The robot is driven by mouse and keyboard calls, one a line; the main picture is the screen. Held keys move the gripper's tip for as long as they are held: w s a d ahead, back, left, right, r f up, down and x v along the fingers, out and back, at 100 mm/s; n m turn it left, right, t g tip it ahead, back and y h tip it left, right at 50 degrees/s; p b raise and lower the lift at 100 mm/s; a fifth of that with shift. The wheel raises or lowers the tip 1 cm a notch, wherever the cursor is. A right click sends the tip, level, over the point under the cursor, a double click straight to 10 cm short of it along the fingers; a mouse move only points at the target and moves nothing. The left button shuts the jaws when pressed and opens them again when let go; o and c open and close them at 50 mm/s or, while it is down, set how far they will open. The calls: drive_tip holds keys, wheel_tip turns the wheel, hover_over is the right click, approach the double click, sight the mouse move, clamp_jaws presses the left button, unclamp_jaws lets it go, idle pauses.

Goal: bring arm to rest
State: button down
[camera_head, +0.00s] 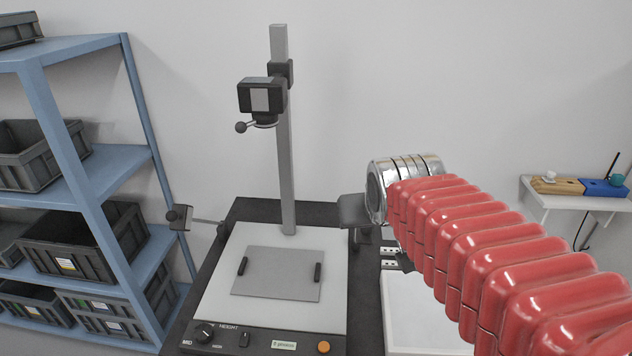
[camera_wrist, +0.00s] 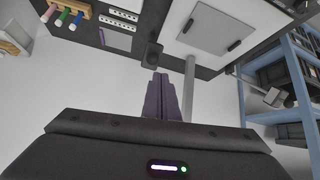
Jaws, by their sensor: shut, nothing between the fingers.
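My gripper (camera_wrist: 161,78) shows in the wrist view, its two dark purple fingers together with nothing between them. It points toward the copy stand's side of the workbench and is clear of any surface I can make out. In the head view my red ribbed arm reaches in from the lower right and ends in a shiny metal collar left of it; the fingers are not clearly visible there. No sherd shows in either view.
A copy stand (camera_head: 218,284) with a tall post (camera_head: 284,150) and side lamps stands centre. Blue shelving (camera_head: 95,215) with grey bins is at left. A white tray (camera_head: 425,325) lies under my arm. A wall shelf (camera_head: 560,200) is at right. A tool rack (camera_wrist: 68,14) shows in the wrist view.

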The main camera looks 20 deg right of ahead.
idle(0.3)
drive_tip(key=s+a+f+n+g+y, duration=0.2)
drive_tip(key=s+a+f, duration=0.3)
drive_tip(key=s+a, duration=0.6)
drive_tip(key=shift+s+f+y, duration=0.2)
drive_tip(key=shift+s+y, duration=0.1)
drive_tip(key=shift+s, duration=0.6)
